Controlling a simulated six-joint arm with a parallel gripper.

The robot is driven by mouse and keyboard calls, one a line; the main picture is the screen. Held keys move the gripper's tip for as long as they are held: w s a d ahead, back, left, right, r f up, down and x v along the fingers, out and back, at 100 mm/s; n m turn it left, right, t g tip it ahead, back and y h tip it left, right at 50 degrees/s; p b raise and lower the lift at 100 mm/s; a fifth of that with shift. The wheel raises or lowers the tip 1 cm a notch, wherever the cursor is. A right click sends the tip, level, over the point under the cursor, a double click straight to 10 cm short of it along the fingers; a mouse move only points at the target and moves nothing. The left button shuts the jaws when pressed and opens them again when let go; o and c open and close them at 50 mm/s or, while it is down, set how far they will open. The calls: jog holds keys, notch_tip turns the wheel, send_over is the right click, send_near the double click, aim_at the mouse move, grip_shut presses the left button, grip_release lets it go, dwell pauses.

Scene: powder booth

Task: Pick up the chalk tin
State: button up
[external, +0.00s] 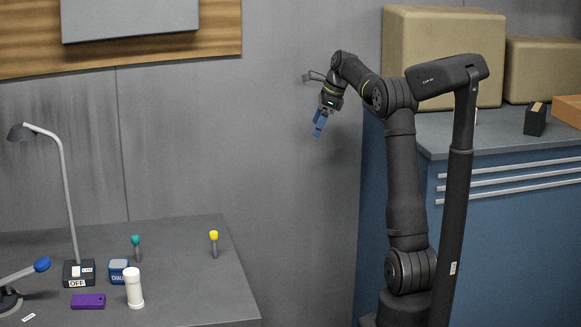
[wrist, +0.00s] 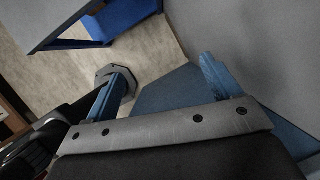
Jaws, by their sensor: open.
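The chalk tin (external: 118,271) is a small blue box with a pale label band, partly legible, standing on the grey table at lower left in the external view. My gripper (external: 319,123) is raised in the air well to the right of the tin and above table height, with its blue fingers pointing down. In the wrist view my gripper (wrist: 165,70) shows its two blue fingers spread apart with nothing between them. The tin cannot be seen in the wrist view.
A white cylinder (external: 134,288), a purple block (external: 88,301), a lamp base (external: 78,273), a teal-topped peg (external: 136,242) and a blue-knobbed lever (external: 41,265) crowd around the tin. A yellow-topped peg (external: 214,238) stands farther right. The table's (external: 200,285) right side is mostly clear.

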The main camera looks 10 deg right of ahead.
jog(key=shift+a, duration=0.1)
jog(key=a+f+n, duration=0.4)
jog(key=a+n, duration=0.6)
jog(key=a, duration=0.7)
jog(key=n+g, duration=0.1)
jog(key=n, duration=2.6)
send_near(118, 264)
jog(key=x, duration=0.4)
jog(key=w+x, duration=0.1)
jog(key=x, duration=0.1)
jog(key=shift+d, duration=0.35)
jog(key=shift+y, duration=0.3)
jog(key=shift+s+x, duration=0.2)
jog(key=shift+x, duration=1.35)
jog(key=shift+s+x, duration=0.2)
jog(key=shift+x, duration=1.4)
jog(key=shift+a, duration=0.1)
jog(key=c, duration=1.2)
